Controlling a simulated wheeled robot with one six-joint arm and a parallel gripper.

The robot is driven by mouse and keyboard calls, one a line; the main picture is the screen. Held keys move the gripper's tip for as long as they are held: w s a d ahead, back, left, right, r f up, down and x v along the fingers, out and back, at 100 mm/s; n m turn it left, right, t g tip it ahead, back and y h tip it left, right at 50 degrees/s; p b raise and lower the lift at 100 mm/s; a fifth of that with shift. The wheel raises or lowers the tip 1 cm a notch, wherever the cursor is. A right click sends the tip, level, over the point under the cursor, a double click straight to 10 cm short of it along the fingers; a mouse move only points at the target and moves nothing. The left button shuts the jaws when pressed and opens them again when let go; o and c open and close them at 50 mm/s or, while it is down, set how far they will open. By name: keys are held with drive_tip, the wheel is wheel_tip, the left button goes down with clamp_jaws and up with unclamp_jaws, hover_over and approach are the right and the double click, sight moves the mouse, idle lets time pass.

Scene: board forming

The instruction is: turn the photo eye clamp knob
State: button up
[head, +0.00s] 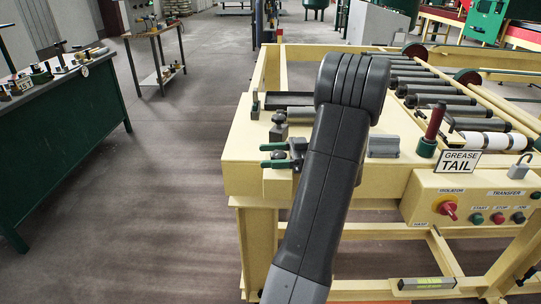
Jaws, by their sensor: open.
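My gripper (270,156) is at the left front corner of the cream conveyor frame, partly hidden behind my dark arm. Its two green-tipped fingers point left and are apart. A small dark round knob (278,155), which looks like the clamp knob, shows between the fingers. I cannot tell whether they touch it. Just behind stands a dark grey bracket with a black top (278,128), perhaps part of the photo eye mount. My arm hides what lies to the right of it.
Below is a control panel (480,203) with a red isolator and buttons. Rollers (440,99) run behind. A green bench (65,135) is left, with open floor between.

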drive_tip(key=w+d+p, duration=0.1)
drive_tip(key=d+p, duration=0.2)
drive_tip(key=d, duration=0.6)
drive_tip(key=p, duration=0.8)
approach(283, 153)
drive_tip(key=shift+w+d+f, duration=0.1)
drive_tip(key=shift+d+f, duration=0.1)
drive_tip(key=shift+f, duration=0.05)
drive_tip(key=shift+a+f+b, duration=0.1)
drive_tip(key=shift+f+b, duration=0.05)
drive_tip(key=shift+b, duration=0.25)
drive_tip(key=a+b, duration=0.6)
drive_tip(key=b, duration=0.1)
drive_tip(key=s+a+b, duration=0.1)
drive_tip(key=a+b, duration=0.2)
drive_tip(key=a, duration=0.1)
drive_tip(key=shift+s+a, duration=0.15)
drive_tip(key=shift+a, duration=0.6)
